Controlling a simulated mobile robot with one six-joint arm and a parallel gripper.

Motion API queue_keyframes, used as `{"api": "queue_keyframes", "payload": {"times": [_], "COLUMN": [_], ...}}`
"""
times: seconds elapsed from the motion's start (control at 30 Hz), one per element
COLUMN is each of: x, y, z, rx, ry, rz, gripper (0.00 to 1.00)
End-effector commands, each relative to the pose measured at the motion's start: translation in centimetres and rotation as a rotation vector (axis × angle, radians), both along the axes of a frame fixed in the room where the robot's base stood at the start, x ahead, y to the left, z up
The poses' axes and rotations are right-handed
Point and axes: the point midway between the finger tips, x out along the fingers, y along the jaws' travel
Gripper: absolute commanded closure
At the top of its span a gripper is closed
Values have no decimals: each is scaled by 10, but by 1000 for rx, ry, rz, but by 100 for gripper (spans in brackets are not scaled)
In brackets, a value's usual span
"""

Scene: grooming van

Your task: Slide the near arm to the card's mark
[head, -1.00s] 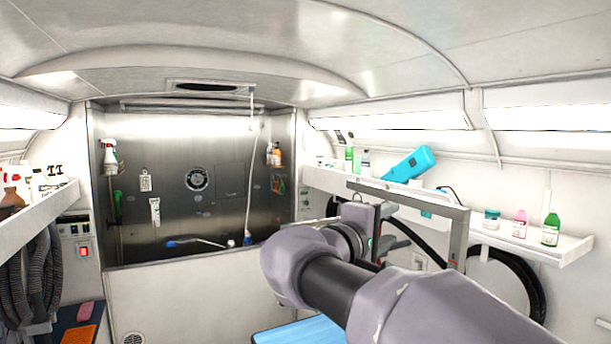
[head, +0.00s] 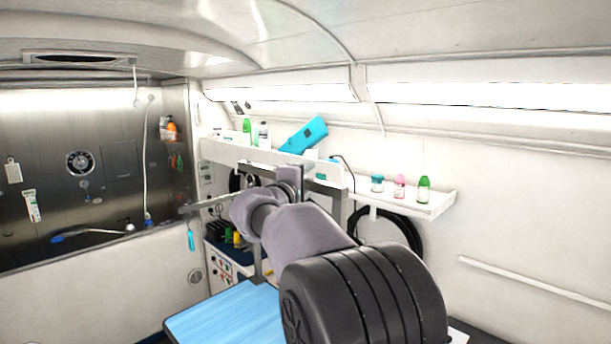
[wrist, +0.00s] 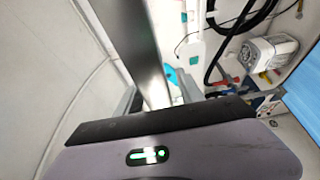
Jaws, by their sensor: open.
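A grey metal bar with a right-angled corner and a short upright (head: 340,207), apparently the near arm, stands beyond the blue tabletop (head: 205,318). In the wrist view a grey bar (wrist: 136,45) runs down between the jaws of my open gripper (wrist: 158,95); I cannot tell if it touches either jaw. In the head view my own arm hides most of my gripper. A second grey bar (head: 203,207) reaches left with a teal item (head: 190,239) hanging near its end. I cannot make out a card or its mark.
A white wall shelf (head: 415,205) holds several bottles and a leaning blue device (head: 304,136) behind the bar. A black hose (head: 400,222) hangs below it. A steel-backed tub (head: 85,185) fills the left. The right wall looks bare except for a rail (head: 530,280).

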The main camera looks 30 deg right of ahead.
Motion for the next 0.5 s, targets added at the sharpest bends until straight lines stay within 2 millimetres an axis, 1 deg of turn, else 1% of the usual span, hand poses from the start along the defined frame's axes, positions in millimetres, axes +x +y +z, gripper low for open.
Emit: {"api": "queue_keyframes", "payload": {"times": [0.2,0.37,0.4,0.43,0.5], "x": [0,0,0,0,0], "y": [0,0,0,0,0], "z": [-1,-1,0,0,-1], "rx": [0,0,0,0,0], "ry": [0,0,0,0,0], "rz": [0,0,0,0,0], "gripper": [55,87,95,100,100]}}
